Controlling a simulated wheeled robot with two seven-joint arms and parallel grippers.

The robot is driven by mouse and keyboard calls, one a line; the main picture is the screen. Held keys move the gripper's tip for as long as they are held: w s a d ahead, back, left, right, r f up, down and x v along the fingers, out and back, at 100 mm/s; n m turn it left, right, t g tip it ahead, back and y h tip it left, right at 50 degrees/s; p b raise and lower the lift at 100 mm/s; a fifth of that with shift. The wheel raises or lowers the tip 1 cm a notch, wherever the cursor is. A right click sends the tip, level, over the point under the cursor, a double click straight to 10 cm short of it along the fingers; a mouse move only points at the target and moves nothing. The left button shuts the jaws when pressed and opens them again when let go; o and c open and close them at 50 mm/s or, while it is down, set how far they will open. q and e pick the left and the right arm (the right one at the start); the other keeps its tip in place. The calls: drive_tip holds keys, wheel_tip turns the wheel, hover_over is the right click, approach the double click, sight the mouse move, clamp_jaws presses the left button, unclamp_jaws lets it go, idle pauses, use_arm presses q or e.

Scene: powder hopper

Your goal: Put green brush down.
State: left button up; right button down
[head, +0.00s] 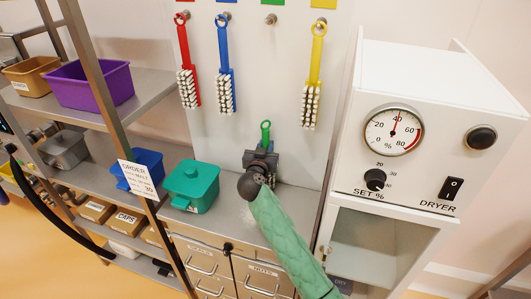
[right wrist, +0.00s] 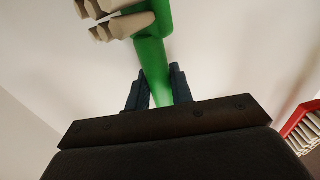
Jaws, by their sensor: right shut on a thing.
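The green brush shows in the head view as a small green loop and handle (head: 265,131) sticking up from my right gripper (head: 262,158). In the right wrist view the green handle (right wrist: 152,60) runs between the two dark fingers, which are shut on it. Pale bristles of this brush (right wrist: 122,18) show at the top of that view. The gripper is in front of the white board, above the steel counter (head: 290,205). My left gripper is not in view.
A red brush (head: 188,85), blue brush (head: 225,85) and yellow brush (head: 313,80) hang on the board. The peg (head: 270,18) under the green label is empty. A green lidded box (head: 192,187) stands on the counter. The white dryer (head: 430,130) is at right.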

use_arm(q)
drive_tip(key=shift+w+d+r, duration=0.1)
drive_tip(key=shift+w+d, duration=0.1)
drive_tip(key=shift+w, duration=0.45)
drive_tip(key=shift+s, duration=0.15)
use_arm(e)
drive_tip(key=shift+f, duration=0.1)
drive_tip(key=c, duration=1.6)
unclamp_jaws()
drive_tip(key=shift+c, duration=0.2)
drive_tip(key=shift+o, duration=0.6)
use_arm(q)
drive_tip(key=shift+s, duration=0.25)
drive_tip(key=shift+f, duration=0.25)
